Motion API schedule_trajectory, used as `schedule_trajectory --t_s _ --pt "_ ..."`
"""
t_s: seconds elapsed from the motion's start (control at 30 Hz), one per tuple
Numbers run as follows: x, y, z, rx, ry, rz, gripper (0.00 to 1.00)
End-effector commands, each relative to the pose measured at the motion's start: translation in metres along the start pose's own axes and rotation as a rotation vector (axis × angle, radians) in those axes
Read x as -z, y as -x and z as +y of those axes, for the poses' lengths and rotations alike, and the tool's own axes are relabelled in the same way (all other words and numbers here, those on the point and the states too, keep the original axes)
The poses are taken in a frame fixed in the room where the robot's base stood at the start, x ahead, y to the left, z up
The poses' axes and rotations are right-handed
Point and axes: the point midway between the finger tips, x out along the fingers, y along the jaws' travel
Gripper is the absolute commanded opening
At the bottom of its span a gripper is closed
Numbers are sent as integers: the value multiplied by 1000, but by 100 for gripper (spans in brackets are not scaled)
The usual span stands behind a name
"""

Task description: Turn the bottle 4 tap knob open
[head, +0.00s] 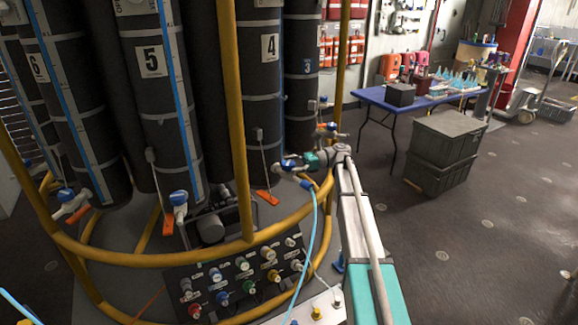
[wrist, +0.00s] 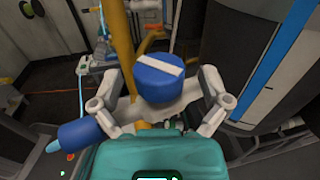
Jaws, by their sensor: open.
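Bottle 4 (head: 268,85) is a tall dark cylinder with a white "4" label inside the yellow rail frame. Its tap shows a blue knob (wrist: 162,80) with a white stripe across its top, slightly slanted. A white tap body and a blue-capped outlet (wrist: 72,137) sit below and left of the knob in the wrist view. My gripper (wrist: 160,82) is open, with one finger on each side of the knob and gaps visible between. In the head view my gripper (head: 300,164) is at the tap, which is small and partly hidden there.
Yellow rails (head: 235,120) stand close to my arm, one upright and one curved below it. Bottle 5 (head: 155,80) is to the left. A panel of coloured knobs (head: 240,278) is below.

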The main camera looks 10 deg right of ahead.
Motion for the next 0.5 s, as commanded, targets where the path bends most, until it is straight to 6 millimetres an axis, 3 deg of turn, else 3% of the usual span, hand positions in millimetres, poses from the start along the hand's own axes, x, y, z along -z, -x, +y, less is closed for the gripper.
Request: schedule_trajectory --t_s 0.5 --pt "0 59 -2 8 0 0 96"
